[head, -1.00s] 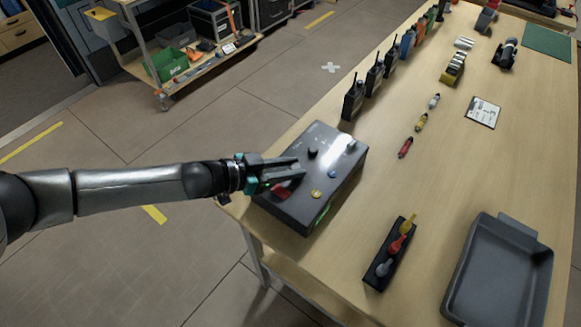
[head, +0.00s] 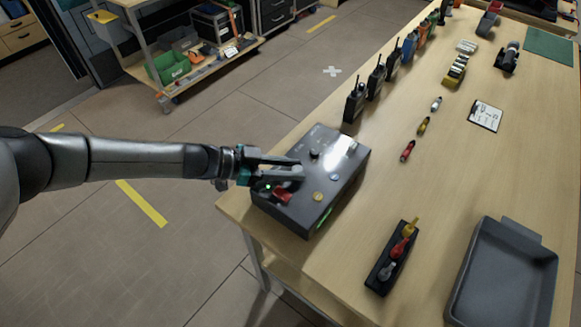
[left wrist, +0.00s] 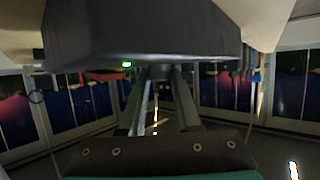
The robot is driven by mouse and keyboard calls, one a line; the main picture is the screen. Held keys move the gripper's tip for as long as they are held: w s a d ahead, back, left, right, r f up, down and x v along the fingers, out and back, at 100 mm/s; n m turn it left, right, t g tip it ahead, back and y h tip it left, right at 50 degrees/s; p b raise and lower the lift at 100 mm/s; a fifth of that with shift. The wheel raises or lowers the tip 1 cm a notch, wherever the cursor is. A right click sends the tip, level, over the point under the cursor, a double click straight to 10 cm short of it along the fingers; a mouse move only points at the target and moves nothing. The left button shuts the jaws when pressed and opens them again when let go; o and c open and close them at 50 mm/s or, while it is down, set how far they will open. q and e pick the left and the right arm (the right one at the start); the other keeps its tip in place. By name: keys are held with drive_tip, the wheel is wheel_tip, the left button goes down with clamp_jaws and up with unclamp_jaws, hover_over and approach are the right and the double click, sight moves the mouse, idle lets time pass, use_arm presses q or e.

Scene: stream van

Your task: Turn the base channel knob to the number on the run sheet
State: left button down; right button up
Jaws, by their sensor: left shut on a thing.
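The base station (head: 335,190) is a dark grey box on the near left corner of the wooden table. My left gripper (head: 300,168) is at the box's left part, its fingers shut on what looks like the channel knob, which they largely hide. In the left wrist view the fingers (left wrist: 160,80) meet at the box (left wrist: 140,35), beside a green light. The knob's pointer and numbers cannot be made out. A clipboard with a white sheet (head: 486,115), likely the run sheet, lies on the table; its writing is too small to read. My right gripper is not in view.
A red part (head: 282,194) and a yellow round button (head: 318,196) sit on the box near the fingers. Several radios (head: 355,103) stand behind it. A rack with coloured pieces (head: 391,260) and a grey tray (head: 503,275) are at the front right.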

use_arm(q)
drive_tip(key=c, duration=0.6)
unclamp_jaws()
drive_tip(key=shift+d, duration=0.1)
drive_tip(key=p+v, duration=0.2)
drive_tip(key=v, duration=1.3)
drive_tip(key=shift+p, duration=0.4)
